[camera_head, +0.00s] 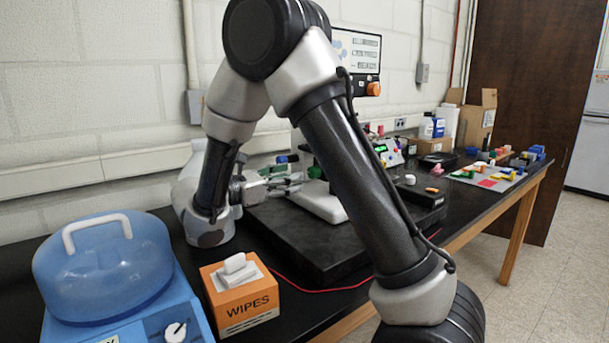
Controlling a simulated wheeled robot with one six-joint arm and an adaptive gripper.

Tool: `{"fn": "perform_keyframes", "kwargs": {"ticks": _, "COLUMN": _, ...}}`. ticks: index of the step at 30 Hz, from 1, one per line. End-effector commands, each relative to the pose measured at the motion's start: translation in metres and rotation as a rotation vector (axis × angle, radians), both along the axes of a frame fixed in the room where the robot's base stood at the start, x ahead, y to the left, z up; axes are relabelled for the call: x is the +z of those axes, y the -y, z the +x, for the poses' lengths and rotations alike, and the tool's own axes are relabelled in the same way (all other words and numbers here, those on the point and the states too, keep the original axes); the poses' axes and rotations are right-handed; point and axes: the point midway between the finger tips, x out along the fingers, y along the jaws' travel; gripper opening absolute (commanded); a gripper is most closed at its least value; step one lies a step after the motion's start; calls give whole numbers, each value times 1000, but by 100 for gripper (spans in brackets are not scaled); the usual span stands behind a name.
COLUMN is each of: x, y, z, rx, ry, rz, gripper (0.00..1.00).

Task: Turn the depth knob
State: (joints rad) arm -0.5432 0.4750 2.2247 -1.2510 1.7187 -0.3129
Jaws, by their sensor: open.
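My gripper (296,183) is at the left of the black slab, pointing right, with its fingers apart and nothing visible between them. It is close to a white stand (322,203) on the slab, largely hidden behind my arm. Small blue (287,158) and green (315,172) parts show just above and beside the fingers. I cannot tell whether the fingers touch any of them. A panel (354,52) with an orange knob (374,89) rises behind my arm. No knob is readably marked as the depth knob.
The black slab (290,255) lies on a dark bench. An orange WIPES box (240,296) and a blue machine with a domed lid (100,262) and white dial (176,331) stand front left. A pale jug (190,185) is behind my wrist. Coloured blocks (490,180) lie far right.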

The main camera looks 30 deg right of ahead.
Motion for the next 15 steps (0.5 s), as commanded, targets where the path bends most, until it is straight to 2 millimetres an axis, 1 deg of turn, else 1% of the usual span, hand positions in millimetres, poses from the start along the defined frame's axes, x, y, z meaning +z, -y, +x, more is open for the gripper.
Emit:
{"fn": "perform_keyframes", "kwargs": {"ticks": 1, "x": 0, "y": 0, "z": 0, "rx": 0, "ry": -81, "rz": -16, "gripper": 51}}
{"fn": "perform_keyframes", "kwargs": {"ticks": 3, "x": 0, "y": 0, "z": 0, "rx": 1, "ry": -188, "rz": -37, "gripper": 51}}
{"fn": "perform_keyframes", "kwargs": {"ticks": 6, "x": 0, "y": 2, "z": 1, "rx": 0, "ry": -272, "rz": -53, "gripper": 51}}
{"fn": "perform_keyframes", "kwargs": {"ticks": 8, "x": 0, "y": 7, "z": 1, "rx": -2, "ry": -290, "rz": -56, "gripper": 51}}
{"fn": "perform_keyframes", "kwargs": {"ticks": 10, "x": 0, "y": 16, "z": 3, "rx": -3, "ry": -292, "rz": -56, "gripper": 51}}
{"fn": "perform_keyframes", "kwargs": {"ticks": 15, "x": 0, "y": 45, "z": 8, "rx": -4, "ry": -290, "rz": -56, "gripper": 51}}
